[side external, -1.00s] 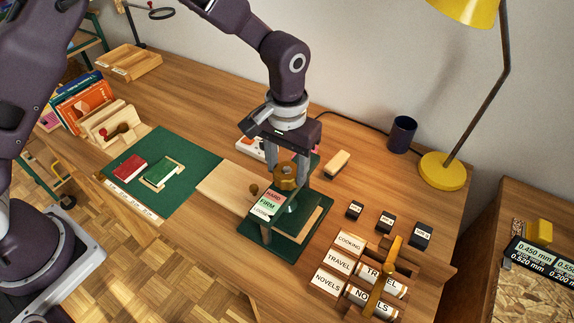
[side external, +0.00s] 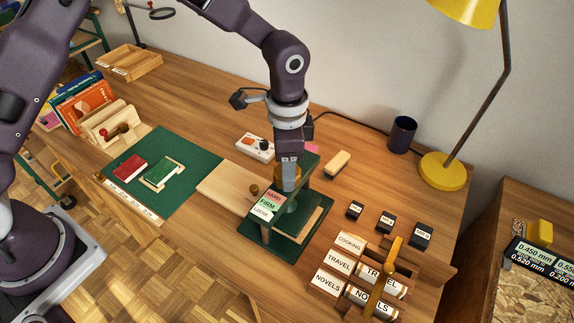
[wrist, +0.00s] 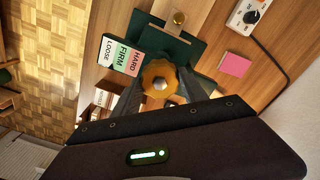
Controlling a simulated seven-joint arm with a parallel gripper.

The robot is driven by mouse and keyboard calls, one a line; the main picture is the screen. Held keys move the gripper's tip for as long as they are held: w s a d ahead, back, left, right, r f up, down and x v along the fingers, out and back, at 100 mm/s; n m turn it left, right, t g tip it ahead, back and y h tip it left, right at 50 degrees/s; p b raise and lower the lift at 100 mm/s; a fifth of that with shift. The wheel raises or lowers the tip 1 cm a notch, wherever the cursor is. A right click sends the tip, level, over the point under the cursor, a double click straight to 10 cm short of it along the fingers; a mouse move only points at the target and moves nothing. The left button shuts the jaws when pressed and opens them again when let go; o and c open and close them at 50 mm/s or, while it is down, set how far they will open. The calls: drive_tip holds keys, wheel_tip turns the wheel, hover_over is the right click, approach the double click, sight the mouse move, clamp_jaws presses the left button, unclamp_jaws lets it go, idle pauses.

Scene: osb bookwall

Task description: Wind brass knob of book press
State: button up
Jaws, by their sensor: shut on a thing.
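The green book press (side external: 270,245) stands on the desk with a label of red HARD, green FIRM and white LOOSE bands (side external: 266,203) on its front left. Its brass knob (wrist: 161,83) has a lobed rim and shows between my fingers in the wrist view. My gripper (side external: 289,183) points down over the press and is shut on the knob. In the side view the fingers and wrist hide most of the knob. A pale board (side external: 226,185) with a small brass knob (side external: 253,190) lies left of the press.
Labelled rolls and blocks (side external: 340,263) stand right of the press, with small black boxes (side external: 385,221) behind. A green mat (side external: 190,202) with two books lies left. A white control box (side external: 255,148), a wooden block (side external: 337,163), a dark cup (side external: 402,135) and a yellow lamp (side external: 443,171) stand behind.

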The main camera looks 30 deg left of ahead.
drive_tip(key=shift+m, duration=1.9)
drive_tip(key=o, duration=1.4)
drive_tip(key=shift+c, duration=0.2)
wheel_tip(320, 180, up, 7)
drive_tip(key=shift+r, duration=0.1)
